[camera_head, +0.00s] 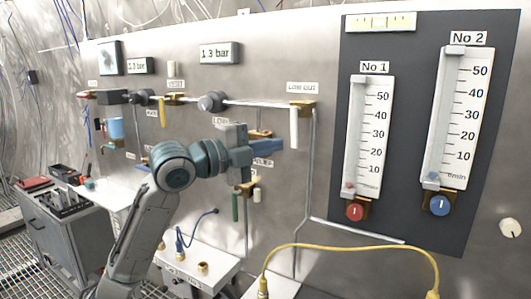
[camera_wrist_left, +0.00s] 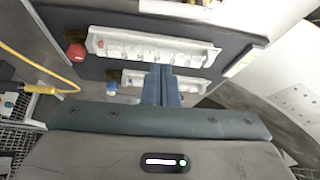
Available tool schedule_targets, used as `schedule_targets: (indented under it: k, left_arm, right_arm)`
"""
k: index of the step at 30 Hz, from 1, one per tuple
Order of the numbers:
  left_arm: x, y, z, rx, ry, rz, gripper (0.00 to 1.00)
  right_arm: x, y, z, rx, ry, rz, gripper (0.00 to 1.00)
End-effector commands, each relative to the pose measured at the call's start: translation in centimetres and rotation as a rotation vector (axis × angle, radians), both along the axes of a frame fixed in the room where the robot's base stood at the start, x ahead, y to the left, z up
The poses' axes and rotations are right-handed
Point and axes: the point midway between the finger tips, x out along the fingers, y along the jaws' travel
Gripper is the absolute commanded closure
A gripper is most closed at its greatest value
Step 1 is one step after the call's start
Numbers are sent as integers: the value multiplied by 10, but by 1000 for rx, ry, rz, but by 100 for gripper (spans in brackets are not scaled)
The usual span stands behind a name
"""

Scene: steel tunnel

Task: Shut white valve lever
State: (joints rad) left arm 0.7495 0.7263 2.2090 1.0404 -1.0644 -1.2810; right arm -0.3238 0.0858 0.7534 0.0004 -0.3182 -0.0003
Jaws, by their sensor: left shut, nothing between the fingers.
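My left gripper (camera_head: 272,143) is in front of the steel panel, left of and a little below the middle of this lever. Its fingers point right toward the lever and are shut with nothing between them. I cannot tell whether they touch the lever. In the left wrist view the two blue fingers (camera_wrist_left: 161,86) lie together. The lever cannot be made out there. My right gripper is not in view.
A dark board (camera_head: 414,60) with two white flow gauges stands right of the lever. A yellow lever (camera_head: 162,113) and a green lever (camera_head: 234,206) hang from other valves. A yellow hose (camera_head: 350,247) arches below. A grey cabinet (camera_head: 70,222) stands at left.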

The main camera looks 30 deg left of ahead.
Motion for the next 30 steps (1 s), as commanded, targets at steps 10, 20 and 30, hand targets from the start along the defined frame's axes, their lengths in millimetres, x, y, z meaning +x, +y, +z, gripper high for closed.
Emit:
schedule_targets:
  k: [10,20,30]
  left_arm:
    - [-9,5,0,0,0,-2,100]
    - [-9,5,0,0,0,-2,100]
    - [2,-2,-59,-67,142,30,100]
  right_arm:
    - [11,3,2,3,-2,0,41]
    - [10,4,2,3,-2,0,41]
    - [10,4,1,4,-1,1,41]
